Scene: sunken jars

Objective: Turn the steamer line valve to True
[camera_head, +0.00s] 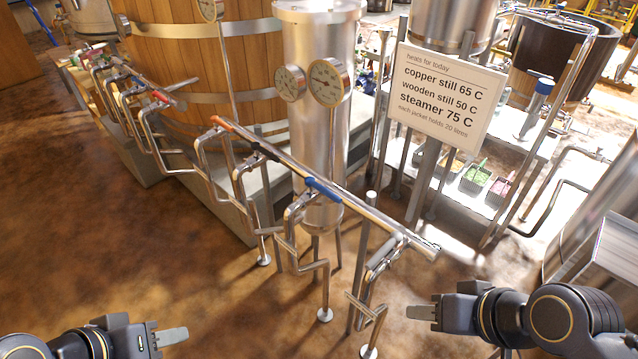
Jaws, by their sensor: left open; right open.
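A long metal pipe rack (355,207) runs diagonally across the middle, with a red lever handle (222,123), a black lever handle (265,151) and a blue lever handle (323,189) along it. I cannot tell from the picture which one is the steamer line valve. My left gripper (172,337) is at the bottom left, open and empty, well apart from the handles. My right gripper (420,312) is at the bottom right, open and empty, below the rack's right end and apart from it.
A sign (446,95) lists heats, including steamer 75 C. A steel cylinder (318,130) with two gauges and a wooden vat (200,60) stand behind the rack. A second pipe row (130,75) is at upper left. Brown floor at lower left is clear.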

